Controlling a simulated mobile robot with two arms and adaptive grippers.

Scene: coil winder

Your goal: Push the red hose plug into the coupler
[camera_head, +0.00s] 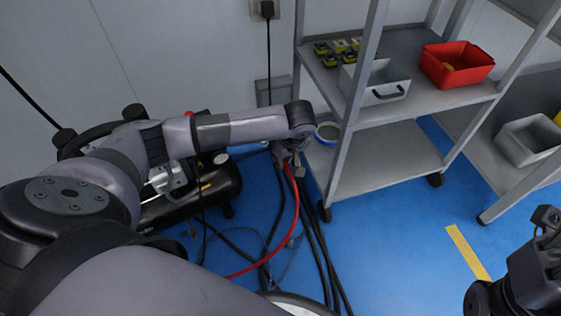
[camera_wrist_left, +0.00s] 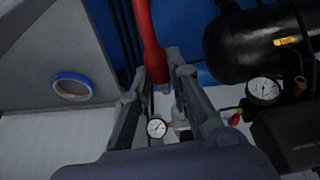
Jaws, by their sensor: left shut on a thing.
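The red hose (camera_head: 294,205) rises from the floor to my left gripper (camera_head: 287,152), which points down beside the shelf. In the left wrist view, my left gripper (camera_wrist_left: 156,76) is shut on the red hose plug (camera_wrist_left: 152,50), whose narrow grey end sticks out between the fingertips. A round gauge (camera_wrist_left: 157,128) and metal fittings (camera_wrist_left: 180,122) lie beyond the plug end, apart from it in the picture. I cannot tell for sure which fitting is the coupler. My right gripper's dark wrist part (camera_head: 540,268) shows at the lower right; its fingers are not clear.
The black compressor (camera_head: 215,187) stands left of the gripper, with a gauge (camera_wrist_left: 264,90). A grey shelf (camera_head: 385,160) with a blue tape roll (camera_head: 327,132), a grey bin (camera_head: 378,84) and a red bin (camera_head: 457,66) is close on the right. Black cables (camera_head: 313,245) lie on the blue floor.

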